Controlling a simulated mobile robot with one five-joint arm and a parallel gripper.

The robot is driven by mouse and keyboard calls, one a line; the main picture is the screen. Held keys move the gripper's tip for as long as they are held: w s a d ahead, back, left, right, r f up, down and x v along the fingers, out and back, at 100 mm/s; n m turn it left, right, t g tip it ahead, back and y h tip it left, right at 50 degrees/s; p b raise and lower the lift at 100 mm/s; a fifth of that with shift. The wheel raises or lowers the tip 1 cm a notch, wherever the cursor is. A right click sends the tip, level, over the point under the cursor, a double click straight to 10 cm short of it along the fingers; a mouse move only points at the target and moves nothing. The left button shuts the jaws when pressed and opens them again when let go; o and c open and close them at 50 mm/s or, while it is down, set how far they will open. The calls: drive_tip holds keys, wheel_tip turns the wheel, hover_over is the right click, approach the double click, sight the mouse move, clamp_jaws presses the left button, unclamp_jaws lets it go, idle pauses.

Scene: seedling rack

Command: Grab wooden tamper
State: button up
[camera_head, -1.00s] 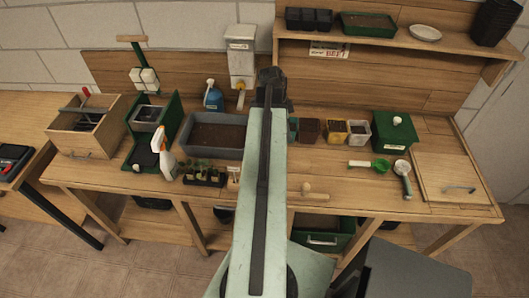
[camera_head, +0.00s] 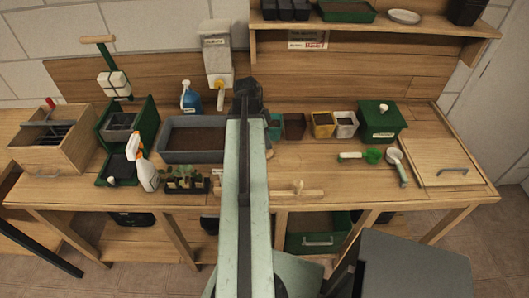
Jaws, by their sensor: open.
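A wooden tamper (camera_head: 298,191), a light flat bar with a small round knob on top, lies near the front edge of the workbench, just right of my arm. Its left end is close to or behind the arm, so I cannot tell its full length. My gripper (camera_head: 247,92) is the dark end of the arm, over the back of the bench and well beyond the tamper. It is open and apart from the tamper. Its fingers are hard to make out from behind.
Left of my arm are a soil tray (camera_head: 162,157), a seedling tray (camera_head: 187,186) and a spray bottle (camera_head: 147,177). Bare bench lies around the tamper's right side.

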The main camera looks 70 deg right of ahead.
drive_tip(key=b+x, duration=0.2)
drive_tip(key=x, duration=0.1)
drive_tip(key=b+x, duration=0.1)
drive_tip(key=shift+w+a+f+b, duration=0.1)
drive_tip(key=shift+a+f+b, duration=0.15)
drive_tip(key=shift+f+b, duration=0.15)
drive_tip(key=shift+r, duration=0.15)
drive_tip(key=shift+c, duration=0.6)
clamp_jaws()
wheel_tip(320, 180, up, 10)
drive_tip(key=p, duration=1)
drive_tip(key=shift+r+p, duration=0.15)
drive_tip(key=shift+p, duration=0.25)
